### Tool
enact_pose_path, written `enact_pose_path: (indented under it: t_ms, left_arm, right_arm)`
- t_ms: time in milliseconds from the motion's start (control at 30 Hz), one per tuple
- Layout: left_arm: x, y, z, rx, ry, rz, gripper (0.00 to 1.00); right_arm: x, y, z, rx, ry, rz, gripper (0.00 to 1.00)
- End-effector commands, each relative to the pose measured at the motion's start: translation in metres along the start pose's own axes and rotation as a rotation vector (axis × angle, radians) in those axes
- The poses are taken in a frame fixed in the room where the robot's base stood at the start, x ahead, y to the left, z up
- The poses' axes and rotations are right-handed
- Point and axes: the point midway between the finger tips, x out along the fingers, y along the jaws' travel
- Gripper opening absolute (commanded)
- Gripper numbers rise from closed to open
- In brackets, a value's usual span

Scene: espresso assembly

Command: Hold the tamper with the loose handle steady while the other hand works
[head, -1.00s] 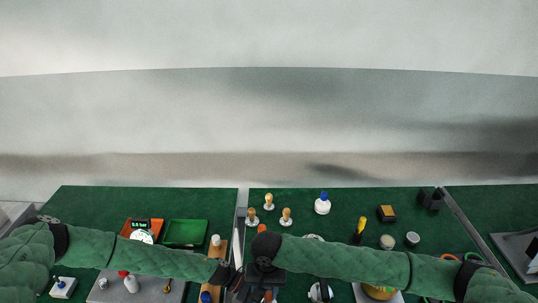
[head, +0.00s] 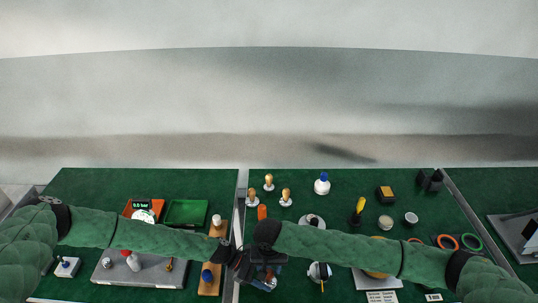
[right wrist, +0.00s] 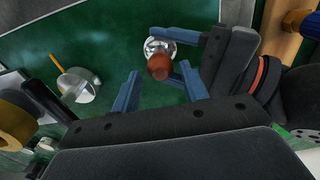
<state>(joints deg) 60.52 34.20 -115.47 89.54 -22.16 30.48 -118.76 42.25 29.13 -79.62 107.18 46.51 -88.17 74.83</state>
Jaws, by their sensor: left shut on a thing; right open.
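The tamper (right wrist: 160,66), with a reddish-brown handle and a shiny round metal part, shows in the right wrist view. My left gripper (right wrist: 166,54) comes in from the right there and is shut on it, one blue finger on either side. My right gripper (right wrist: 158,72) is open, its two blue fingers apart on either side of the handle; I cannot tell whether they touch it. In the head view my left gripper (head: 236,262) and right gripper (head: 266,268) meet over the bench's front middle, and the arms largely hide the tamper.
A green tray (head: 186,212) lies behind the left arm. A steel pitcher-like piece (right wrist: 79,86) is beside the grippers. The back of the bench is mostly clear.

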Motion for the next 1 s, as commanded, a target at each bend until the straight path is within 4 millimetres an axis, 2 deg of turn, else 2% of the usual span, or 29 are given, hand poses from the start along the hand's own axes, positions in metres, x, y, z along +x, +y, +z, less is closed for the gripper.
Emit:
enact_pose_path:
  t_ms: [100, 300, 700, 733, 900, 967, 1000]
  left_arm:
    - [0.0, -0.001, -0.002, -0.001, 0.002, 0.0, 0.37]
    - [0.0, -0.001, -0.002, -0.001, 0.002, 0.0, 0.37]
    - [0.0, -0.001, -0.002, -0.001, 0.002, 0.0, 0.37]
    - [0.0, -0.001, -0.002, -0.001, 0.002, 0.0, 0.37]
    - [0.0, -0.001, -0.002, -0.001, 0.002, 0.0, 0.37]
    - [0.0, -0.001, -0.002, -0.001, 0.002, 0.0, 0.37]
    - [0.0, -0.001, -0.002, -0.001, 0.002, 0.0, 0.37]
  right_arm:
    - [0.015, 0.0, 0.001, 0.002, -0.003, 0.0, 0.45]
    - [0.028, 0.0, 0.001, 0.0, -0.002, 0.0, 0.45]
    - [0.033, 0.0, 0.001, 0.0, -0.002, 0.0, 0.45]
    - [0.033, 0.0, 0.001, 0.0, -0.002, 0.0, 0.43]
    - [0.033, 0.0, 0.001, 0.0, -0.002, 0.0, 0.09]
    - [0.033, 0.0, 0.001, 0.0, -0.002, 0.0, 0.0]
    - [0.033, 0.0, 0.001, 0.0, -0.002, 0.0, 0.36]
